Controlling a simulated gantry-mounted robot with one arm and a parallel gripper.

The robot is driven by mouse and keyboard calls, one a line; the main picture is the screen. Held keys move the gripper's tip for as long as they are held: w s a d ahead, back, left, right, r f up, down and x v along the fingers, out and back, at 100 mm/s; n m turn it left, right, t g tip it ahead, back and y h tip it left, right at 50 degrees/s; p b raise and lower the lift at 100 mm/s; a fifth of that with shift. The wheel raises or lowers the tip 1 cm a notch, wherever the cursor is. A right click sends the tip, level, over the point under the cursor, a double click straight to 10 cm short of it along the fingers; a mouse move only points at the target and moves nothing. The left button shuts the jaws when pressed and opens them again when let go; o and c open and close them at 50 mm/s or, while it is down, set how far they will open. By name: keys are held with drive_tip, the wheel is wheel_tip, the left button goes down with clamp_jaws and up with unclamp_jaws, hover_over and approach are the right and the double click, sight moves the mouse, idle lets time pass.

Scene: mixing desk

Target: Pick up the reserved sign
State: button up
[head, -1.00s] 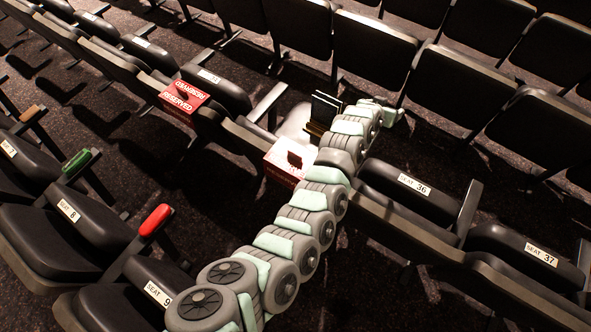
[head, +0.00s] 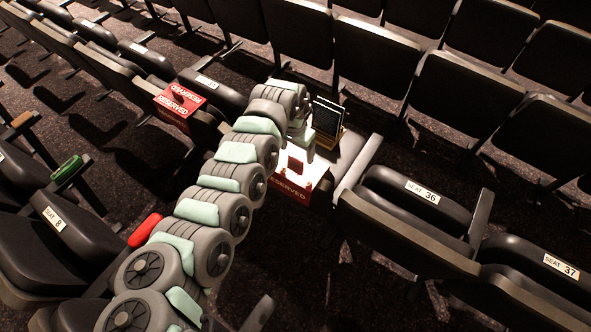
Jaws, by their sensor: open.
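A red reserved sign (head: 291,190) sits on a seat in the middle of the head view. Its top is brightly lit, and its front face shows part of the word RESERVED. A second red reserved sign (head: 180,103) stands on the seat row to the left, with its lettering clear. My arm reaches up from the bottom left and bends down at its far end. My gripper (head: 308,148) is open, just above and behind the middle sign. Its fingers are small and partly hidden, and I see nothing held in it.
A dark panel-like object (head: 328,116) in a light stand is close to my gripper's right. The seat marked 36 (head: 415,195) and its armrest lie to the right. Seat rows stand behind and in front. A red-capped armrest (head: 146,230) is beside my arm.

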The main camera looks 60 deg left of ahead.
sight(295, 159)
drive_tip(key=f, duration=0.2)
drive_tip(key=f+b, duration=0.1)
drive_tip(key=f, duration=0.2)
drive_tip(key=shift+s+a+f, duration=0.15)
drive_tip(key=shift+a+f, duration=0.05)
drive_tip(key=shift+f, duration=0.1)
clamp_jaws()
idle(0.6)
